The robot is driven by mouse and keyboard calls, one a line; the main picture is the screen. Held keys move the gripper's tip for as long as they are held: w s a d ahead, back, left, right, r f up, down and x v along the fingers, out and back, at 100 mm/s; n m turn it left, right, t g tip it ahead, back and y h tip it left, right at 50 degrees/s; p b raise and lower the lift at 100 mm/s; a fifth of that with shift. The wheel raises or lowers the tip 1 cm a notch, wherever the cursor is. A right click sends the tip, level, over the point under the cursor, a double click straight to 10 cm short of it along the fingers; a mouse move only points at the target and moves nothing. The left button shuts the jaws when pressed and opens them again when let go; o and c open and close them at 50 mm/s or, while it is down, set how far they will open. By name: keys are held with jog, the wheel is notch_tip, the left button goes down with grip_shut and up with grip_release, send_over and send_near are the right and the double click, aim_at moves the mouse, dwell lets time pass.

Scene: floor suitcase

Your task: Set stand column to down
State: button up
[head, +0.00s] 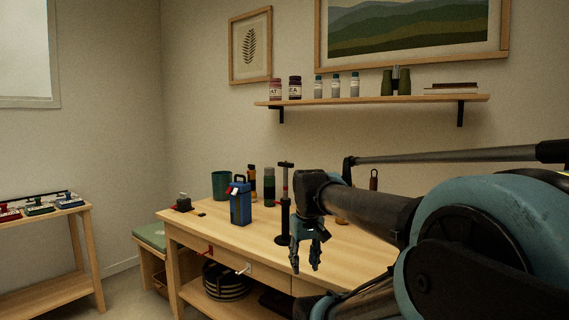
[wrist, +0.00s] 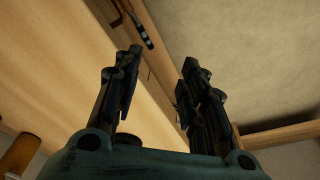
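A black upright stand column (head: 284,205) with a round foot, a thin raised shaft and a small crossbar on top stands on the wooden table. My gripper (head: 306,268) hangs fingers-down just right of the column's lower part, apart from it as far as I can tell. In the wrist view my gripper (wrist: 162,60) is open, with its two fingers apart and nothing between them. My forearm covers the table to the right of the column in the head view.
On the wooden table (head: 215,226) stand a blue canister (head: 240,205), a green cup (head: 221,185) and several bottles. Drawers with handles (head: 243,269) face the front. A wall shelf (head: 375,100) hangs above. A low bench (head: 45,251) stands at left, with floor between.

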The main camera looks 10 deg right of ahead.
jog(key=w+r+n+g, duration=0.1)
jog(key=w+r+n, duration=0.1)
jog(key=w+r, duration=1.05)
jog(key=w+r+n, duration=0.2)
jog(key=w+r, duration=0.7)
jog(key=r, duration=0.7)
jog(key=w+r+n+g, duration=0.1)
jog(key=w+r+n, duration=0.2)
jog(key=w+r, duration=0.95)
jog(key=f, duration=0.5)
jog(key=s+f, duration=0.1)
jog(key=f, duration=0.4)
jog(key=s+f, duration=0.1)
jog(key=f, duration=0.4)
jog(key=shift+f, duration=0.35)
grip_shut()
